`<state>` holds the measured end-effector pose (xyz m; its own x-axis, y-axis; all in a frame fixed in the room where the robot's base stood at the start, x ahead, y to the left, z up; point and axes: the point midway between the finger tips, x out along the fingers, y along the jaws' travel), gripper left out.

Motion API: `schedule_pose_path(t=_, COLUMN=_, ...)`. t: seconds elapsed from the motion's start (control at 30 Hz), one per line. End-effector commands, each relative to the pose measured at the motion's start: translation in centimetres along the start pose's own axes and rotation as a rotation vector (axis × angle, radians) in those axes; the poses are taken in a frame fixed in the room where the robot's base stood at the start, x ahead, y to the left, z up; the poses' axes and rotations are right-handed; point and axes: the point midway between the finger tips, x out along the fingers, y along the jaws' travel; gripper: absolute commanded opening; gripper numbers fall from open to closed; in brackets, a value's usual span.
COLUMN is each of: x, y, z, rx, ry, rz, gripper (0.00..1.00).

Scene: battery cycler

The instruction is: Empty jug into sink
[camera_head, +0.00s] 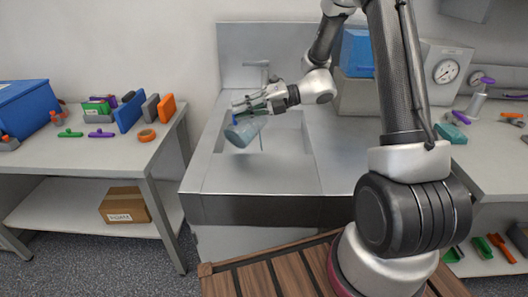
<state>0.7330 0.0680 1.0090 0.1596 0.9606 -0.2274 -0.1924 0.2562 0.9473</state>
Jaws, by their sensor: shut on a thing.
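The jug (242,132) is a translucent bluish vessel held above the sink basin, and it is tilted with its lower end toward the left. My gripper (256,105) is shut on the jug at its upper part. The sink (218,158) is a grey metal unit with a recessed basin and a raised back panel. A faucet (257,68) stands at its back, behind my gripper. Whether any liquid is in the jug or leaving it is too small to tell.
A table at left (70,158) holds a blue bin (25,108), an orange tape roll (147,135) and several small tools. A cardboard box (124,205) sits on its lower shelf. At right, a bench holds a dial gauge (446,71). Blue and beige boxes stand behind my arm.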

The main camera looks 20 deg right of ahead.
Motion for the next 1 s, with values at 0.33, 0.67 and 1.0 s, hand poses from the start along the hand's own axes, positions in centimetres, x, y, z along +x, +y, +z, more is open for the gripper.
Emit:
schedule_pose_path(t=0.33, x=-0.5, y=0.0, z=0.6, rx=0.023, ry=0.0, rz=0.024, gripper=0.0)
schedule_pose_path(t=0.67, x=-1.1, y=0.1, z=1.1, rx=0.047, ry=-0.001, rz=0.049, gripper=0.0)
schedule_pose_path(t=1.0, x=-1.7, y=0.1, z=1.7, rx=0.076, ry=0.0, rz=0.076, gripper=0.0)
